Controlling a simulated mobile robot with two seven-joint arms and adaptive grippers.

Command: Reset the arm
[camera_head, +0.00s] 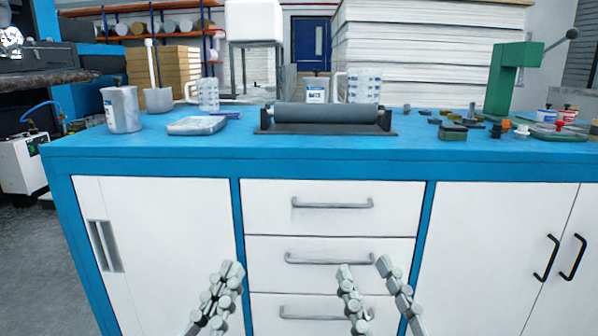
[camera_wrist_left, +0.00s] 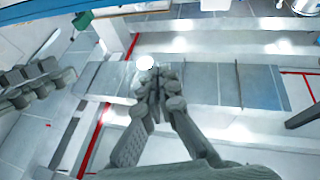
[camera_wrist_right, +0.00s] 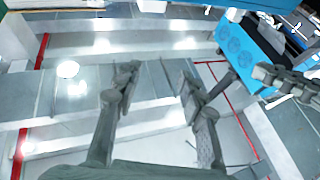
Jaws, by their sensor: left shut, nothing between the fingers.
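My left gripper (camera_head: 226,280) is in the lower middle of the head view, in front of the white cabinet and below the worktop. Its fingers are together and empty; they also show closed in the left wrist view (camera_wrist_left: 158,95). My right gripper (camera_head: 362,270) is to its right, in front of the drawers. Its two fingers stand apart with nothing between them, as the right wrist view (camera_wrist_right: 155,80) also shows. A dark grey roll (camera_head: 326,113) rests in its black holder (camera_head: 275,130) on the blue worktop (camera_head: 200,150), well away from both grippers.
A metal cup (camera_head: 122,109), a grey tray (camera_head: 197,125) and measuring jugs (camera_head: 208,94) stand on the worktop. A green press (camera_head: 508,80) and several small parts are at the right. The drawers (camera_head: 330,207) and cabinet front lie behind both grippers.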

